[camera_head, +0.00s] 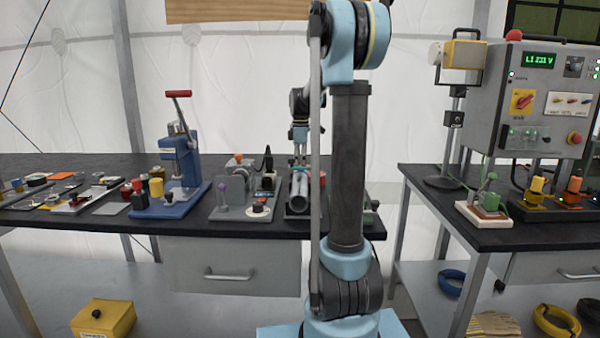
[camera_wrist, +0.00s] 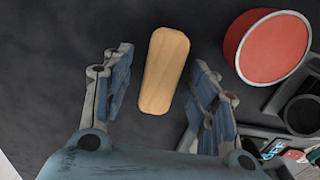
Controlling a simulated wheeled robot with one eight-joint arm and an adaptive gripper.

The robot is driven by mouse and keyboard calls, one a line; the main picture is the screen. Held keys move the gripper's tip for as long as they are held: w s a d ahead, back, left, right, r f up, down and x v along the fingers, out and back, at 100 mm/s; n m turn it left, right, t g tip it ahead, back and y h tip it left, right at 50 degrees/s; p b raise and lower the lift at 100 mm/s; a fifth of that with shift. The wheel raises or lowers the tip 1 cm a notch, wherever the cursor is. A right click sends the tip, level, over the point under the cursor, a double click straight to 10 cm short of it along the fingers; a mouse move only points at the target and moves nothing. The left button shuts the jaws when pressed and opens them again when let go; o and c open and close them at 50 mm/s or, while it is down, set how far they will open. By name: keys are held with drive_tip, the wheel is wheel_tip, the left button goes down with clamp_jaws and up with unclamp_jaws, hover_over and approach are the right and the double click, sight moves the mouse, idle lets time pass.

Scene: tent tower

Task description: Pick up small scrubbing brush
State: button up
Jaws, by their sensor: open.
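In the wrist view a small brush with a plain, light wooden back (camera_wrist: 165,70) lies on the dark bench top (camera_wrist: 50,75). Its rounded wooden top faces the camera; no bristles show. My gripper (camera_wrist: 160,82) is open, with one blue finger on each side of the brush and dark gaps between. I cannot tell how high the fingers are above the bench. In the head view my gripper (camera_head: 298,155) points down over the right part of the bench. I cannot make out the brush there.
A round red-topped thing (camera_wrist: 272,48) sits close to the right finger, with dark fixtures below it. In the head view a grey cylinder (camera_head: 300,188) and a blue press (camera_head: 178,165) stand on the bench. A control box (camera_head: 540,100) stands on the right-hand table.

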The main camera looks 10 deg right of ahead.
drive_tip(key=c, duration=1.2)
drive_tip(key=shift+o, duration=0.2)
drive_tip(key=shift+r, duration=0.1)
wheel_tip(320, 180, up, 18)
drive_tip(key=shift+o, duration=0.6)
